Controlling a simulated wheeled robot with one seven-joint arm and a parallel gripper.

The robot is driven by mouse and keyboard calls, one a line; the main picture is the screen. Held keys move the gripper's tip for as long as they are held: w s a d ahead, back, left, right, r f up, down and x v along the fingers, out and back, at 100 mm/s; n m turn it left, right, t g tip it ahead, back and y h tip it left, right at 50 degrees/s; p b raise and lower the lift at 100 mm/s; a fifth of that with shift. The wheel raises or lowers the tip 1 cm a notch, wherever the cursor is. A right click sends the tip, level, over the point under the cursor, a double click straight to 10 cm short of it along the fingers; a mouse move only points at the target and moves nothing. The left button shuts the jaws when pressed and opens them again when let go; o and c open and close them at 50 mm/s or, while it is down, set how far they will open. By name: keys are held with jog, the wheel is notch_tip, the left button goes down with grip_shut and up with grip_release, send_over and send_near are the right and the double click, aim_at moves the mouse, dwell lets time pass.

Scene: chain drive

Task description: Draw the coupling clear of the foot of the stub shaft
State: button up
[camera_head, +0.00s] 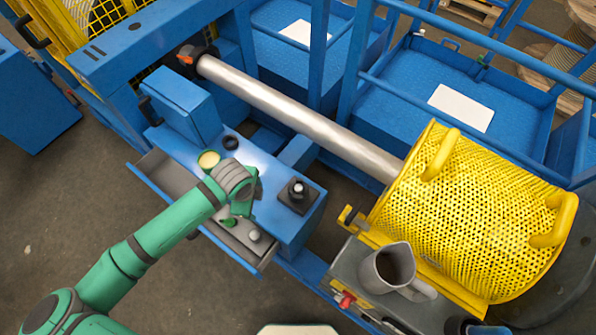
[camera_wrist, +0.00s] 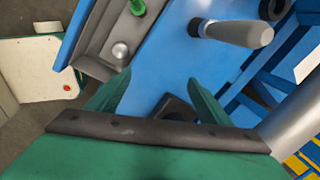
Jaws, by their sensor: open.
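A short pale-topped post, which looks like the stub shaft (camera_head: 298,186), stands on a dark square block at the right end of the blue bench. A dark collar, perhaps the coupling (camera_head: 297,192), seems to be around its foot; it is too small to be sure. In the wrist view a dark block (camera_wrist: 175,106) shows partly between my fingers, its lower part hidden by my gripper. My gripper (camera_head: 241,207) is open and empty, left of the post and apart from it. Its two green fingers also show in the wrist view (camera_wrist: 155,88).
A grey tray (camera_wrist: 96,62) with a round knob and green item lies along the bench front. A grey handle-like cylinder (camera_wrist: 232,32) and dark ring (camera_head: 230,143) are nearby. A long steel shaft (camera_head: 300,120) runs behind to a yellow perforated guard (camera_head: 460,215). A grey jug (camera_head: 388,268) stands right.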

aim_at(299, 188)
jog(key=w+d+r+m, duration=0.1)
jog(key=d+r, duration=0.1)
jog(key=d, duration=0.2)
jog(key=w+d+r+m+g, duration=0.1)
jog(key=d+r+m, duration=0.1)
jog(key=d+r, duration=0.1)
jog(key=w+d+r+m+g, duration=0.1)
jog(key=w+d+r+m, duration=0.1)
jog(key=d, duration=0.3)
jog(key=shift+w+d+r, duration=0.1)
jog(key=shift+d+r, duration=0.2)
jog(key=shift+r, duration=0.15)
jog(key=shift+d+r, duration=0.15)
jog(key=shift+d, duration=0.3)
jog(key=shift+f, duration=0.45)
jog(key=f, duration=0.9)
jog(key=shift+w+f, duration=0.2)
jog(key=shift+f, duration=0.1)
jog(key=shift+d+f, duration=0.1)
